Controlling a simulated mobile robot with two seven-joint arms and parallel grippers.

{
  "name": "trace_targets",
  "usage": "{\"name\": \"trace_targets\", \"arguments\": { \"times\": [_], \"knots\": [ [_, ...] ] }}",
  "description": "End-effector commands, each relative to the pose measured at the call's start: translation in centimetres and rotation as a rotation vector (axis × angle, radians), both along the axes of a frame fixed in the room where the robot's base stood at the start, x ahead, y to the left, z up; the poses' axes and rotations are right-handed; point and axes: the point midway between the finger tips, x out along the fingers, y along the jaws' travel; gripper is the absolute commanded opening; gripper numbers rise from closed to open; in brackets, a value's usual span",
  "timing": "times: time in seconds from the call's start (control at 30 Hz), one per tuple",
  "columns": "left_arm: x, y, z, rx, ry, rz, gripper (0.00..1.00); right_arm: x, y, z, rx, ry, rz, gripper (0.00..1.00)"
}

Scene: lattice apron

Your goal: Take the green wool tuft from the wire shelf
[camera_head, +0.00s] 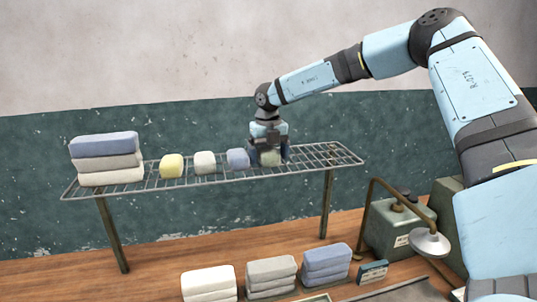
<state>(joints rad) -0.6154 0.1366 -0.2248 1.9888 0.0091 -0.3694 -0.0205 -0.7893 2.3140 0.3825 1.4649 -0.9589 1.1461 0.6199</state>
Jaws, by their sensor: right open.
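The wire shelf (325,158) is a raised metal grid on legs, standing at the back of the wooden table. The green wool tuft (270,158) sits on it, at the right end of a row of tufts. My right gripper (269,155) points down over the green tuft, with its dark fingers on either side of it. The gripper is open, and its fingers hide part of the tuft. Whether the fingers touch it cannot be told. My left gripper is not in view.
A blue-grey tuft (238,159) stands close left of my gripper, then a white tuft (205,162) and a yellow tuft (172,166). Folded cloths (107,161) are stacked at the shelf's left end. More stacks (271,277) and a green-grey device (393,228) stand in front.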

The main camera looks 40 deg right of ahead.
Motion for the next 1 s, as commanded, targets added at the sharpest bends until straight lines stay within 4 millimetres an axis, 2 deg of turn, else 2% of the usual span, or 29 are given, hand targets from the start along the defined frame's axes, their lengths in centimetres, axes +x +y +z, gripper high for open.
{"name": "trace_targets", "arguments": {
  "times": [0.07,0.2,0.3,0.77,0.87,1.0],
  "knots": [
    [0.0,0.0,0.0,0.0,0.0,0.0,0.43,0.0,0.0,0.0,0.0,0.0,0.0,0.89],
    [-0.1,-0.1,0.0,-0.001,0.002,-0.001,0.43,0.0,0.0,0.0,0.0,-0.001,0.0,0.56],
    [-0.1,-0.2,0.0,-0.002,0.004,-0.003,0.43,0.0,0.0,0.0,0.0,-0.001,0.0,0.36],
    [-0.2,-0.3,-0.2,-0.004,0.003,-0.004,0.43,0.1,0.0,0.5,-0.001,-0.002,0.0,0.36],
    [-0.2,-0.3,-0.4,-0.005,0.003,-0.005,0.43,0.1,0.0,1.4,-0.003,-0.003,0.0,0.36],
    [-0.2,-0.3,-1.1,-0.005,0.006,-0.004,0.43,0.1,0.0,4.0,-0.002,-0.007,-0.001,0.36]
  ]
}}
